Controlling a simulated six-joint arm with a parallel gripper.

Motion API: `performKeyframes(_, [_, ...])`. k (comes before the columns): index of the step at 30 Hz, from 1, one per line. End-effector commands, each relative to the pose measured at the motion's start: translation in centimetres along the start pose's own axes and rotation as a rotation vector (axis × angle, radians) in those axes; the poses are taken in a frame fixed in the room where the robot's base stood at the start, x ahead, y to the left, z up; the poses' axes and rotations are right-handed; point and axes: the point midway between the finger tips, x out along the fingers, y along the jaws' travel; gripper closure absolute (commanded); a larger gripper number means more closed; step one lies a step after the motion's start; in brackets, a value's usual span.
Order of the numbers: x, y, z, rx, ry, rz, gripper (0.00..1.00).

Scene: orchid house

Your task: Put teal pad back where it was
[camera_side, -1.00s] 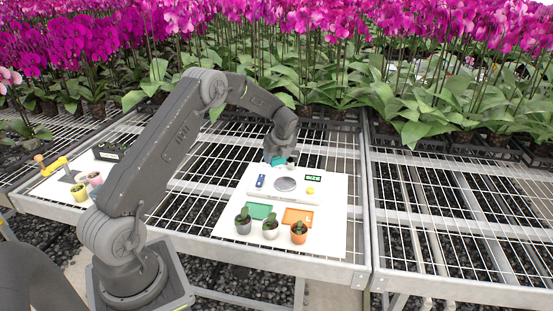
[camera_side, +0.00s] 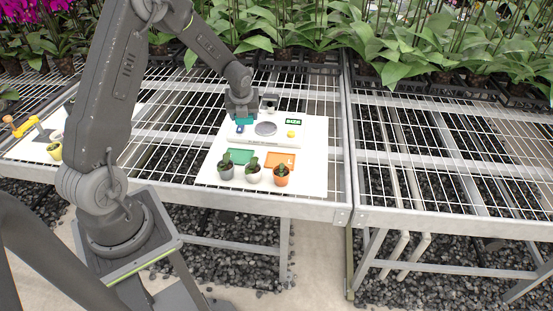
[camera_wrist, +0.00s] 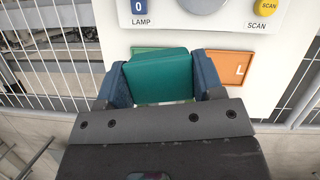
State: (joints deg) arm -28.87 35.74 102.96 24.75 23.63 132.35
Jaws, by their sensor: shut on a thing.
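The teal pad (camera_wrist: 158,75) is a small block with a flat top, held between the blue-lined fingers of my gripper (camera_wrist: 162,80) in the wrist view. In the side view, my gripper (camera_side: 241,108) points down, with the pad (camera_side: 244,121) showing at its tip, near the back left of the white device (camera_side: 268,142). The pad looks to be above the device, but its exact height is hard to tell. In the wrist view it partly covers the green mat (camera_wrist: 147,50).
The device has a round grey plate (camera_side: 265,128), a blue lamp switch (camera_side: 240,129), a yellow scan button (camera_side: 291,134) and a SIZE display (camera_side: 293,122). A grey object (camera_side: 270,103) stands behind.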

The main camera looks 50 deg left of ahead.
Motion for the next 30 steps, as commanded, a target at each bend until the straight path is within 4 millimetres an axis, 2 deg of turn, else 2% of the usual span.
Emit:
performKeyframes(4, [-1.0, 1.0, -2.4, 0.102, -0.008, -0.042, 0.61])
performKeyframes(8, [-1.4, 1.3, -3.5, 0.152, -0.015, -0.063, 0.61])
performKeyframes(11, [-1.2, 0.7, -4.1, 0.169, -0.016, -0.069, 0.61])
performKeyframes(24, [3.1, -8.0, -7.7, 0.171, -0.016, -0.069, 0.61])
performKeyframes(30, [4.0, -9.9, -8.4, 0.166, -0.017, -0.069, 0.61])
